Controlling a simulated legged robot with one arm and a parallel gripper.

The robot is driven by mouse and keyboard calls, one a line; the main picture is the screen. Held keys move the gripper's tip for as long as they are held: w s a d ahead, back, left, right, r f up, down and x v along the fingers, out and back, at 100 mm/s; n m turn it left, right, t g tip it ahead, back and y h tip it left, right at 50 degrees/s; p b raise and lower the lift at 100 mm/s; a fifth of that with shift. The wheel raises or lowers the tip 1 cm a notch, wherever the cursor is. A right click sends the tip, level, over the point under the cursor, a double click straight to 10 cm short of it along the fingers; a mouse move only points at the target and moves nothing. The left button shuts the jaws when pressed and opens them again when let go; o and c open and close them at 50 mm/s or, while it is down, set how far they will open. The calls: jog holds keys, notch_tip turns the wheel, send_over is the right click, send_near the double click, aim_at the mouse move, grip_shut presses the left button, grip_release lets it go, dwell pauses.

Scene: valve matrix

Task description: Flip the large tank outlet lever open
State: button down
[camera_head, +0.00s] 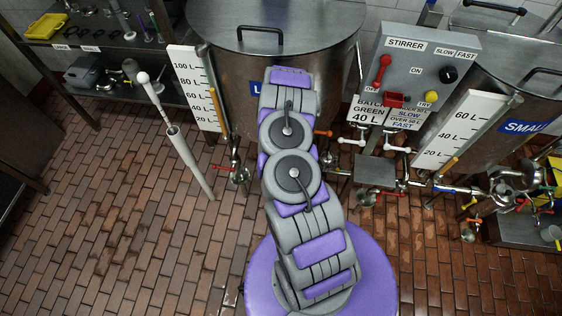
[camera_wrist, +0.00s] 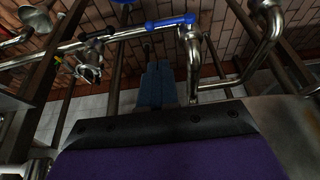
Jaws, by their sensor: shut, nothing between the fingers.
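The large steel tank (camera_head: 235,75) stands at the top centre in the head view, partly hidden by my arm. A red-handled valve (camera_head: 238,174) sits low at its left, and an orange handle (camera_head: 323,133) shows right of my arm. I cannot tell which is the outlet lever. In the wrist view, a blue lever (camera_wrist: 170,20) lies along a pipe at the top. My gripper (camera_wrist: 155,66) shows there as dark blue-grey fingers, shut and empty, pointing toward the pipe below the blue lever. I cannot tell whether they touch. My arm hides the gripper in the head view.
The stirrer control box (camera_head: 415,70) and the small tank (camera_head: 500,75) stand at the right, with pipes and valves (camera_head: 400,183) below. A white paddle in a tube (camera_head: 190,160) stands left. A metal shelf (camera_head: 115,55) is at the upper left. The brick floor (camera_head: 120,230) is open at lower left.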

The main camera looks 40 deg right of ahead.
jog(key=b+x, duration=0.6)
jog(key=x, duration=1.3)
jog(key=shift+a, duration=0.2)
jog(key=shift+f, duration=0.1)
jog(key=shift+s+a, duration=0.1)
